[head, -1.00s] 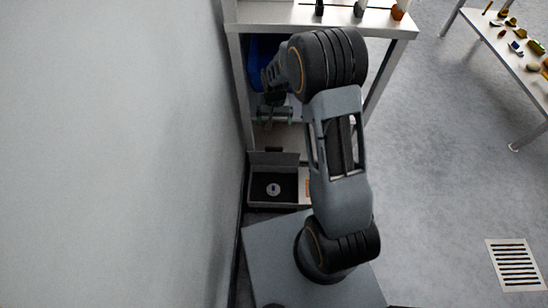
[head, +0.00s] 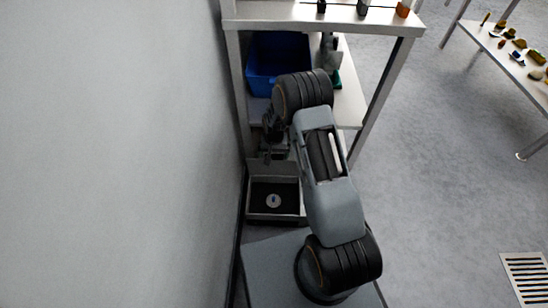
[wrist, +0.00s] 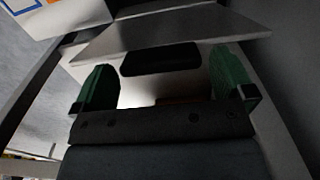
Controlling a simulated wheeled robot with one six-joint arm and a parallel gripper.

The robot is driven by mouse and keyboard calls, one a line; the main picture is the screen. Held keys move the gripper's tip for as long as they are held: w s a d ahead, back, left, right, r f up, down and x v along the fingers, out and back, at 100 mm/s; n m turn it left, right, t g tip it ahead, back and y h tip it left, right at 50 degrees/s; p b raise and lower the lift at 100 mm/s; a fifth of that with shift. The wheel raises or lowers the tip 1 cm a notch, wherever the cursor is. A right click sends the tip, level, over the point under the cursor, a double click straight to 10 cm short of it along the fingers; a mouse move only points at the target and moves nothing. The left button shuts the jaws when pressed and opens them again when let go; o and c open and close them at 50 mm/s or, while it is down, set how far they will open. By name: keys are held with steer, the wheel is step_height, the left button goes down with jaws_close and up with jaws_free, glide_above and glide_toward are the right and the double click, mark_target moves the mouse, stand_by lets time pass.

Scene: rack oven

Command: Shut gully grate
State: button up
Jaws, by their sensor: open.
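A slotted pale floor grate (head: 528,272) lies flat at the lower right, partly cut off by the frame edge. A grey box-like recess (head: 252,208) with a dark inside and a small round white-and-blue piece (head: 274,201) sits low by the wall. I cannot tell which of these is the gully grate. My gripper (head: 272,152) is small and dark above the recess's far edge. In the wrist view its two green fingers (wrist: 160,90) are apart and empty. Beyond them is a pale panel (wrist: 190,75) with a dark slot (wrist: 160,59); contact is not clear.
A white rack (head: 330,16) stands ahead, with a blue bin (head: 280,60) on its lower shelf and small items on top. The grey wall (head: 110,150) is close on the left. A table (head: 508,60) with several small objects is at upper right. Open floor lies to the right.

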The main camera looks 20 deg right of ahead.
steer(key=shift+f, duration=0.75)
steer(key=shift+c, duration=0.4)
